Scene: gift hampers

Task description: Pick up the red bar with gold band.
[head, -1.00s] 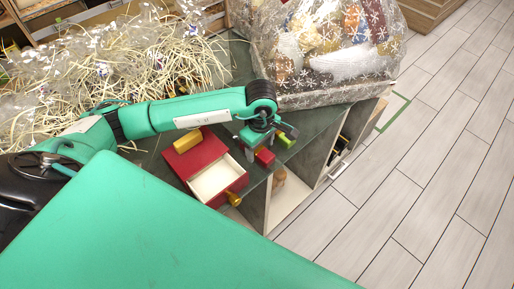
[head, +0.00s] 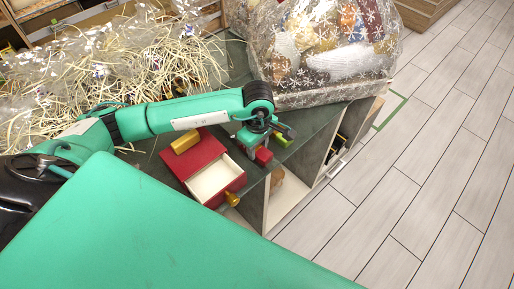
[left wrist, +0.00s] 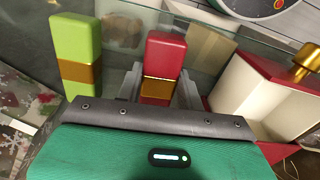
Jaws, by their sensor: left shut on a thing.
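The red bar with gold band (left wrist: 166,57) stands upright in the left wrist view, its gold band between the two fingers. My left gripper (left wrist: 159,90) is shut on it at the band. In the head view my left gripper (head: 258,146) is over the counter's front edge area, with the red bar (head: 264,157) showing below it. I cannot tell whether the bar's base touches the counter. A green bar with a gold band (left wrist: 77,42) stands to the left of the red bar, apart from it. My right gripper is not in view.
A red box (head: 207,158) with an open, white-lined drawer and gold knob (head: 232,199) sits left of the gripper. A gold block (head: 185,144) lies on it. A wrapped hamper (head: 325,94) stands behind on the counter. Straw filler (head: 150,65) lies at the far left.

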